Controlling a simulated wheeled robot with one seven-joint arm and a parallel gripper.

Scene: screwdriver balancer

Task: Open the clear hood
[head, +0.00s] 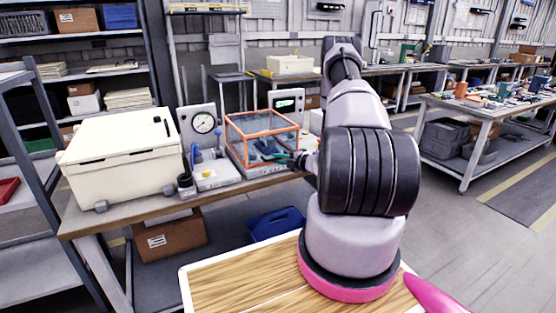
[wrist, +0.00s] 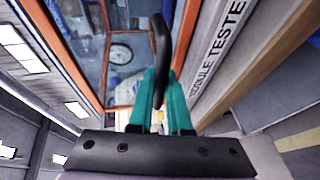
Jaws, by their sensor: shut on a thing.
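The clear hood (head: 262,124) is a see-through box with an orange frame. It sits over a grey tester base on the bench in the head view and looks down. In the wrist view its orange frame (wrist: 75,55) and clear panel fill the upper middle. A dark handle (wrist: 161,35) stands at the hood's edge. My gripper (head: 285,157) is at the hood's front. In the wrist view its green fingers (wrist: 163,88) are shut on the handle.
A gauge stand (head: 203,124) with a blue-handled device stands just left of the hood. A large cream box (head: 120,160) is further left. A printed label strip (wrist: 215,45) runs beside the hood. A blue bin (head: 276,223) lies below the bench. Open floor lies to the right.

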